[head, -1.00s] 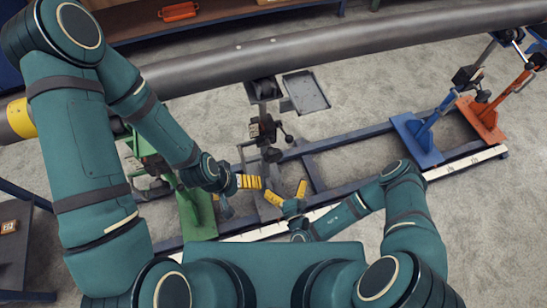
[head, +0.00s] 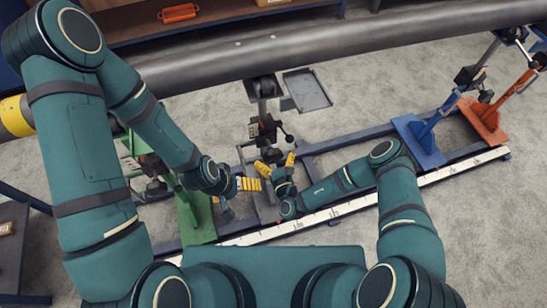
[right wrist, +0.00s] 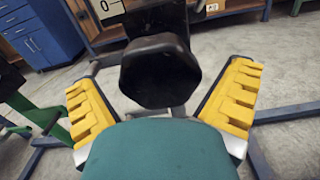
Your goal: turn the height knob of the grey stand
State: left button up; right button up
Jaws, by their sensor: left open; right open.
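The grey stand (head: 262,108) stands under the long pipe, near the middle of the head view. Its height knob, a dark faceted knob (right wrist: 160,70), fills the middle of the right wrist view; in the head view it shows small and dark (head: 271,154). My right gripper (head: 277,163) is open at the knob. Its yellow fingers stand one on each side of the knob in the right wrist view, with gaps between. My left gripper (head: 237,194) is open, to the left of the stand and near the green stand (head: 196,215). I cannot see anything in it.
The grey pipe (head: 300,48) runs across above the stands. A blue stand (head: 418,140) and an orange stand (head: 484,122) are at the right. A rail with a white scale (head: 355,203) lies in front. A small grey tray (head: 307,90) sits beside the grey stand.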

jog(key=c, duration=1.1)
jog(key=shift+m, duration=0.3)
jog(key=m, duration=0.3)
jog(key=shift+s+f+p, duration=0.1)
jog(key=shift+p, duration=0.25)
jog(key=shift+a+m, duration=0.15)
jog(key=shift+m, duration=2.45)
jog(key=o, duration=1.1)
